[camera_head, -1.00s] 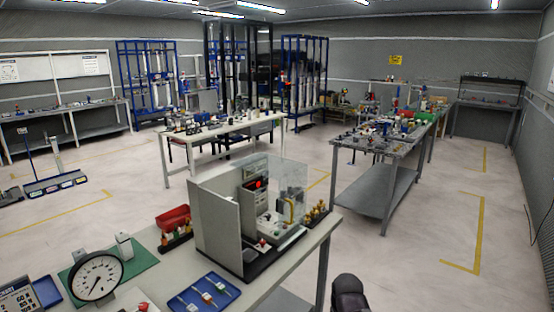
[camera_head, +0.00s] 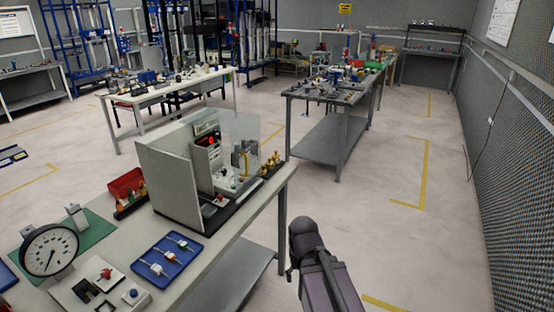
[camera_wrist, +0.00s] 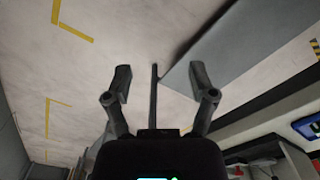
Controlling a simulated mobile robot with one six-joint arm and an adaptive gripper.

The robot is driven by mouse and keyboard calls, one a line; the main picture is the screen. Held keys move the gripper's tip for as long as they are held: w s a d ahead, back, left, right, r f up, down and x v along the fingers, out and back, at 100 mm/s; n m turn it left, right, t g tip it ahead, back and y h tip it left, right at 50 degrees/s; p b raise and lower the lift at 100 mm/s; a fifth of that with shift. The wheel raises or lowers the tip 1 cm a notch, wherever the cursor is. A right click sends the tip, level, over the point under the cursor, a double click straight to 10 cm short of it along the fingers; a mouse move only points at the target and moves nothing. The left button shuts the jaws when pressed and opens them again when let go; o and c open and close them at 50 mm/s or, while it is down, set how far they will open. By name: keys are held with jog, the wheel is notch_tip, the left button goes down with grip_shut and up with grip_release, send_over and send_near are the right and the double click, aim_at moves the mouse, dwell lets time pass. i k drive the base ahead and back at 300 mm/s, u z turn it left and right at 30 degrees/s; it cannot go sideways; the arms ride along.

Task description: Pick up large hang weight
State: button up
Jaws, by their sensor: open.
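Small brass-coloured pieces (camera_head: 270,163) stand at the right end of the clear-sided enclosure on the near bench. More small brass and coloured pieces (camera_head: 134,195) stand in a dark rack left of the enclosure. I cannot tell which piece, if any, is the large hang weight. My gripper (camera_wrist: 161,82) is open and empty in the wrist view, its two fingers spread over bare floor and the edge of a grey panel. The fingers do not show clearly in the head view. No weight shows between them.
The near bench (camera_head: 222,243) carries the enclosure (camera_head: 168,188), a round dial gauge (camera_head: 50,251), a red bin (camera_head: 126,184) and a blue tray (camera_head: 146,243). A grey table (camera_head: 330,95) stands beyond. Floor (camera_head: 390,225) is clear on the right, up to the wall.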

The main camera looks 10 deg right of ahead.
aim_at(276, 157)
jog(key=z, duration=0.05)
jog(key=i, duration=0.95)
jog(key=z, duration=0.05)
